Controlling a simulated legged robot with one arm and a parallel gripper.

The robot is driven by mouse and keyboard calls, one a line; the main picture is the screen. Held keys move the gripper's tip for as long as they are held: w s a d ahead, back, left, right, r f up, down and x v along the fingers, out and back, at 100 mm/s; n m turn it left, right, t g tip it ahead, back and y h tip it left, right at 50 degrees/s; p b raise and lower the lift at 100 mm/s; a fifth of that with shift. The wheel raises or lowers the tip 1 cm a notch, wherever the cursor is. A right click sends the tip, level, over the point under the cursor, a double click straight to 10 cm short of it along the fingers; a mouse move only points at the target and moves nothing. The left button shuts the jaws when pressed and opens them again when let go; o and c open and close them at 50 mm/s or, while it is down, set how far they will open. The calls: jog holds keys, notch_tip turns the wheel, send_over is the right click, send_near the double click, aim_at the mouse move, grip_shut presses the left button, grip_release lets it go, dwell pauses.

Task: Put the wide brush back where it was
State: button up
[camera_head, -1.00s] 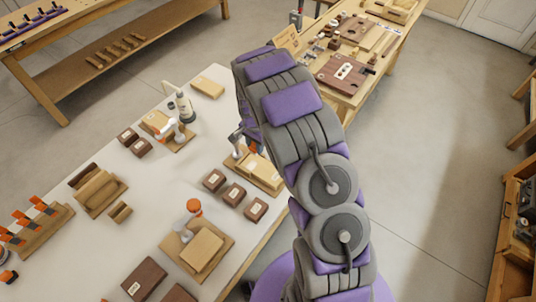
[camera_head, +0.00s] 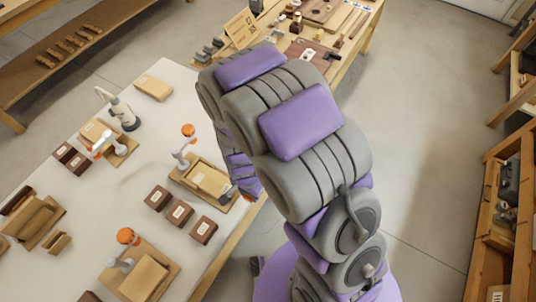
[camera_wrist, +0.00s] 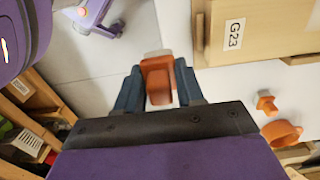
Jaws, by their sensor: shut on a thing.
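My gripper (camera_wrist: 157,88) is shut on an orange tapered piece (camera_wrist: 158,72) in the wrist view, which looks like the handle of the wide brush. Blue fingers sit on both sides of it. The brush's bristles cannot be made out. In the head view my arm hides most of the gripper; the visible wrist end is by the near right edge of the bench, beside a wooden fixture (camera_head: 228,207) with a box in it. The place where the brush was cannot be identified for certain.
A cardboard box labelled G23 (camera_wrist: 245,35) is close to the right of my gripper; orange clamp parts (camera_wrist: 283,132) lie below it. Several small dark boxes (camera_head: 180,211) stand on the white bench (camera_head: 150,180). A second wooden workbench (camera_head: 345,65) is at the back.

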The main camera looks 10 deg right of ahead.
jog(key=shift+w+d, duration=0.1)
jog(key=shift+d, duration=0.25)
jog(key=w, duration=0.1)
jog(key=w+d, duration=0.1)
jog(key=w, duration=0.1)
jog(key=w+b, duration=0.1)
jog(key=w, duration=0.1)
jog(key=shift+d+f, duration=0.25)
jog(key=shift+d, duration=0.15)
jog(key=w, duration=0.3)
jog(key=w+b, duration=0.1)
jog(key=w, duration=0.2)
jog(key=w+f, duration=0.1)
jog(key=w, duration=0.2)
jog(key=shift+w+a+b, duration=0.1)
jog(key=shift+a+b, duration=0.25)
jog(key=shift+b, duration=0.05)
jog(key=shift+w+d, duration=0.5)
jog(key=shift+w, duration=0.1)
jog(key=f+b, duration=0.1)
jog(key=f, duration=0.2)
jog(key=shift+a+f+b, duration=0.15)
jog(key=shift+a+b, duration=0.05)
jog(key=shift+b, duration=0.1)
jog(key=shift+a+f, duration=0.15)
jog(key=shift+a, duration=0.1)
jog(key=o, duration=0.9)
jog(key=shift+d, duration=0.3)
jog(key=shift+o, duration=0.2)
jog(key=shift+a, duration=0.1)
